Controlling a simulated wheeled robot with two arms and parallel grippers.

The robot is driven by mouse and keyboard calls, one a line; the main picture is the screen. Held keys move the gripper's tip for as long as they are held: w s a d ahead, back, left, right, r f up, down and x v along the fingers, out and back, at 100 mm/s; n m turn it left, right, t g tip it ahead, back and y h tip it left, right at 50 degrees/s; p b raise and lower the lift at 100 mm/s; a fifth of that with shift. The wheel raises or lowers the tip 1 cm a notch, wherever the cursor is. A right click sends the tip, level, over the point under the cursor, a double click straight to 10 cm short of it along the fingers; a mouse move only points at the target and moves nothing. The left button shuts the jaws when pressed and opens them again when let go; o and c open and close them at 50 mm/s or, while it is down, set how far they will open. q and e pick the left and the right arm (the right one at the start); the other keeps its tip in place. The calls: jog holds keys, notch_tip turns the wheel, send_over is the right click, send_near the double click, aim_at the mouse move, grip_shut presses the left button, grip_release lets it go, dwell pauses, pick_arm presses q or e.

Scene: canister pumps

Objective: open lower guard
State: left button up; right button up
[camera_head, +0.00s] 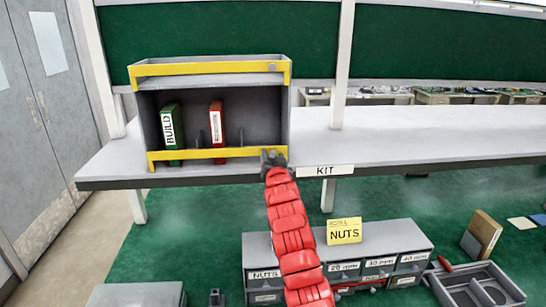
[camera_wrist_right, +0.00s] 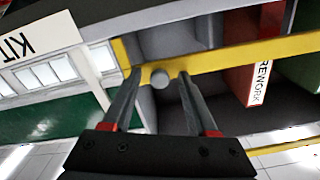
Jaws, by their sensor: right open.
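The lower guard (camera_head: 215,153) is a yellow bar across the bottom front of the grey shelf box (camera_head: 145,120). It also crosses the right wrist view (camera_wrist_right: 240,58). A round grey knob (camera_wrist_right: 160,79) sits near the bar's end. My right gripper (camera_head: 273,155) is at the guard's right end in the head view; in the wrist view its open fingers (camera_wrist_right: 160,74) stand on either side of the knob. I cannot tell whether they touch it. A second yellow bar, the upper guard (camera_head: 210,68), crosses the box's top. My left gripper is not in view.
A green BUILD binder (camera_head: 172,135) and a red binder (camera_head: 217,128) stand inside the box. A KIT label (camera_head: 325,171) is on the bench edge (camera_head: 440,155) to the right. Labelled drawers (camera_head: 262,270) with a yellow NUTS card (camera_head: 345,232) stand below. The bench top right of the box is clear.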

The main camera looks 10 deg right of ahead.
jog(key=shift+c, duration=0.3)
grip_shut()
dwell(1.1)
